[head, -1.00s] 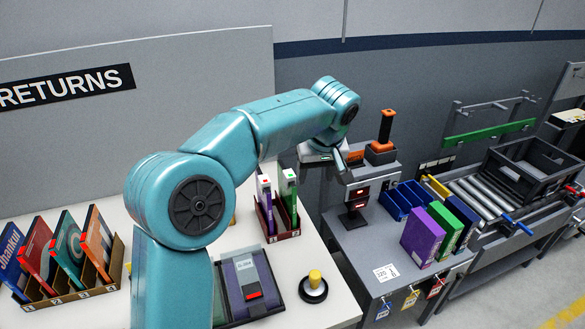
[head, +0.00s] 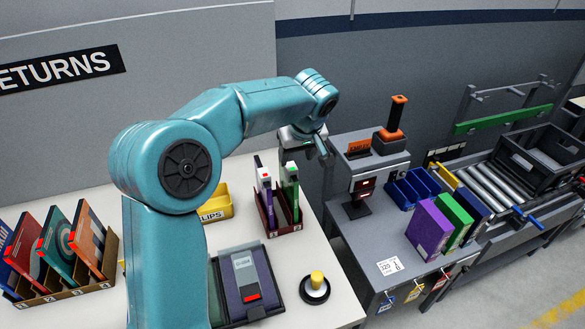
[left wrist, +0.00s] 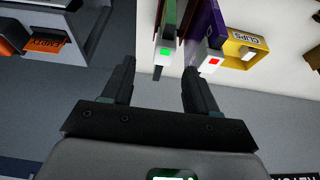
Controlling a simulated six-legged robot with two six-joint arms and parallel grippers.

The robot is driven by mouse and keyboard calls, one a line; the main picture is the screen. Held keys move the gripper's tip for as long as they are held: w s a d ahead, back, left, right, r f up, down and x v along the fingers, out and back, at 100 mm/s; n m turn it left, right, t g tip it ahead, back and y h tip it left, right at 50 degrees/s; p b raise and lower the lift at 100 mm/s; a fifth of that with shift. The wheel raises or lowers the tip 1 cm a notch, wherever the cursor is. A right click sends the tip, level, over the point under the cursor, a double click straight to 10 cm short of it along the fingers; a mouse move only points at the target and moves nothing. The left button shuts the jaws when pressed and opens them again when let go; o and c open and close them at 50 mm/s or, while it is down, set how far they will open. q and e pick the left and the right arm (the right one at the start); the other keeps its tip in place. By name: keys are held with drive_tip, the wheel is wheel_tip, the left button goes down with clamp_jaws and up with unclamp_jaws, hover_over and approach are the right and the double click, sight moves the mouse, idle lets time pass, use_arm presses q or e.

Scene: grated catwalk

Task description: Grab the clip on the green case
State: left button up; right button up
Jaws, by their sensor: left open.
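The green case (head: 291,194) stands upright in a small dark red rack on the white table in the head view. A white clip with a green light (head: 291,171) sits at its top; this clip also shows in the left wrist view (left wrist: 162,56). A purple case (head: 264,188) with a red-lit white clip (left wrist: 211,63) stands beside it. My left gripper (head: 305,152) is open and empty, above and close to the rack. In the left wrist view, its fingers (left wrist: 157,76) point toward the green case's clip, apart from it.
A yellow CLIPS bin (head: 215,205) stands left of the rack. A flat dark tray (head: 226,263) with a purple case and a yellow-topped knob (head: 316,285) are in front. The grey scanner bench (head: 350,228) stands to the right across a gap.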

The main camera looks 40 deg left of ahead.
sight(291, 166)
use_arm(q)
drive_tip(key=shift+s+a+f, duration=0.15)
drive_tip(key=shift+a+f, duration=0.25)
drive_tip(key=shift+f, duration=0.2)
drive_tip(key=p+x, duration=0.1)
drive_tip(key=x, duration=0.3)
drive_tip(key=shift+a+f+p, duration=0.1)
drive_tip(key=shift+f+p, duration=0.25)
drive_tip(key=shift+p, duration=0.05)
drive_tip(key=shift+a+f, duration=0.2)
drive_tip(key=shift+f, duration=0.05)
drive_tip(key=shift+d, duration=0.15)
drive_tip(key=c, duration=0.8)
drive_tip(key=shift+c, duration=1.1)
